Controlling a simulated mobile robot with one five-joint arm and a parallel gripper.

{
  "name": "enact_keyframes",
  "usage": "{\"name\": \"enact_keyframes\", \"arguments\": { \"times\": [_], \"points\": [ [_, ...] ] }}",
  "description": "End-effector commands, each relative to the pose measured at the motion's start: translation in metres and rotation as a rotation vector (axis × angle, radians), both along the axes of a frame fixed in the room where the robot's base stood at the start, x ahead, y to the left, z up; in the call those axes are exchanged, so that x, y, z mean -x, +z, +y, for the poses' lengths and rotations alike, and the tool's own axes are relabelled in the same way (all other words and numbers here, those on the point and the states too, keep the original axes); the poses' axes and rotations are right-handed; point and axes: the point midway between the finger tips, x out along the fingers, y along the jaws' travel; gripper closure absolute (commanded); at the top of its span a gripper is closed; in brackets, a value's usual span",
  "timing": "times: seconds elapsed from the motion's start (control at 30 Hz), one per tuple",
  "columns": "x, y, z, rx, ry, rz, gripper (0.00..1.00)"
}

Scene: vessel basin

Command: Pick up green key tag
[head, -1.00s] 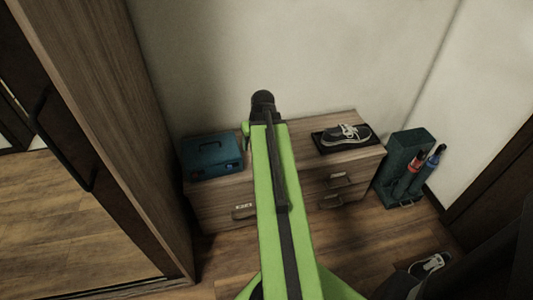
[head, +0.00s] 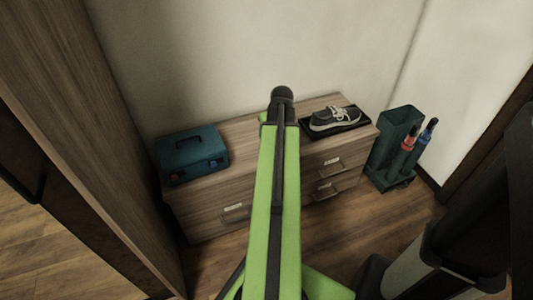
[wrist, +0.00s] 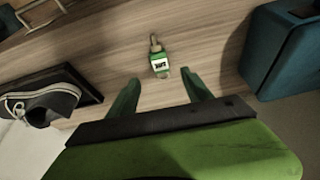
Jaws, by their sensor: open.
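The green key tag (wrist: 160,66) lies on the wooden top of the low drawer cabinet (head: 240,131), seen in the wrist view. It has a white label and a small metal-coloured piece at its upper end. My gripper (wrist: 158,84) is open, with its two green fingers apart and nothing between them. The tag shows just beyond the fingertips, roughly centred between them. In the head view my green arm hides the tag and the gripper's fingers.
A teal toolbox (head: 192,154) stands at the cabinet's left end. A dark sneaker (head: 334,118) rests on a black tray at the right end. A teal stand (head: 396,150) with bottle-like items is on the floor at right. A wooden wardrobe is close on the left.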

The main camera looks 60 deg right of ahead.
Motion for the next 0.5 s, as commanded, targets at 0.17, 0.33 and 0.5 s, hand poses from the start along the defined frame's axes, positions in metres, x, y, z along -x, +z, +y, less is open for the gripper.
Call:
{"name": "enact_keyframes", "arguments": {
  "times": [0.17,0.33,0.5],
  "points": [
    [-0.009,-0.039,-0.01,0.0,-0.001,0.0,0.42],
    [-0.01,-0.037,-0.011,0.001,-0.004,0.0,0.42],
    [-0.015,-0.057,-0.014,0.001,-0.004,0.0,0.42]
  ]
}}
